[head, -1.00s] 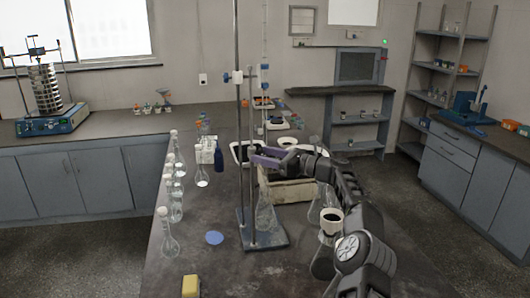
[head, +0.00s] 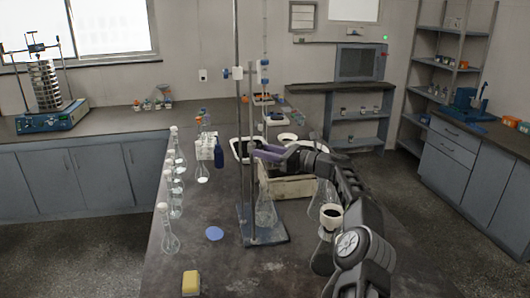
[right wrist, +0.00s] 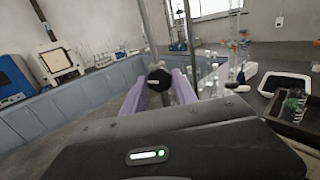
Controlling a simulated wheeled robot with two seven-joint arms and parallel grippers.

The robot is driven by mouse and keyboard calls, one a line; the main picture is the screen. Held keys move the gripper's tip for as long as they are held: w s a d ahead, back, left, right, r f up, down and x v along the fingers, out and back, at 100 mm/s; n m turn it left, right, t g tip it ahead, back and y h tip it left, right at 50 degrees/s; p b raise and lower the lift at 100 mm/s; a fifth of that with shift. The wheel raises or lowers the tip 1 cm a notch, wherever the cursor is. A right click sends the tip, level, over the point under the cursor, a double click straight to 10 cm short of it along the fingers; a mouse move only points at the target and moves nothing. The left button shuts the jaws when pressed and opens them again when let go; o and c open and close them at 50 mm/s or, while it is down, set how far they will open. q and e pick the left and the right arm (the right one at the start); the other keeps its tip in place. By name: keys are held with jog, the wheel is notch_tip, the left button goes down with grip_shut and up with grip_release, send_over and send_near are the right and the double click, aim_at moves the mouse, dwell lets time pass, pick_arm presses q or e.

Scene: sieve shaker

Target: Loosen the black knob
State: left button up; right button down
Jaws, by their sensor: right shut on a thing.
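The black knob (right wrist: 158,78) shows in the right wrist view, between the two purple fingers of my right gripper (right wrist: 158,88). The fingers are shut on it from both sides. In the head view, my right gripper (head: 266,153) reaches in from the right to the upright metal rod (head: 252,180) of a stand. There the knob is hidden by the fingers and cannot be made out. The stand's flat base (head: 262,238) rests on the dark bench. My left gripper is not in view.
A conical flask (head: 265,213) stands close to the rod. A tan box (head: 290,187) lies behind my right gripper. Several glass flasks line the bench's left side. A yellow sponge (head: 190,283) and a blue disc (head: 214,233) lie in front. The sieve shaker (head: 45,85) stands on the far left counter.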

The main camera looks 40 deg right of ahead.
jog(key=shift+n, duration=0.3)
jog(key=shift+d+n+b, duration=0.1)
jog(key=shift+n+b, duration=0.8)
jog(key=shift+n, duration=4.3)
jog(key=c, duration=1)
grip_release()
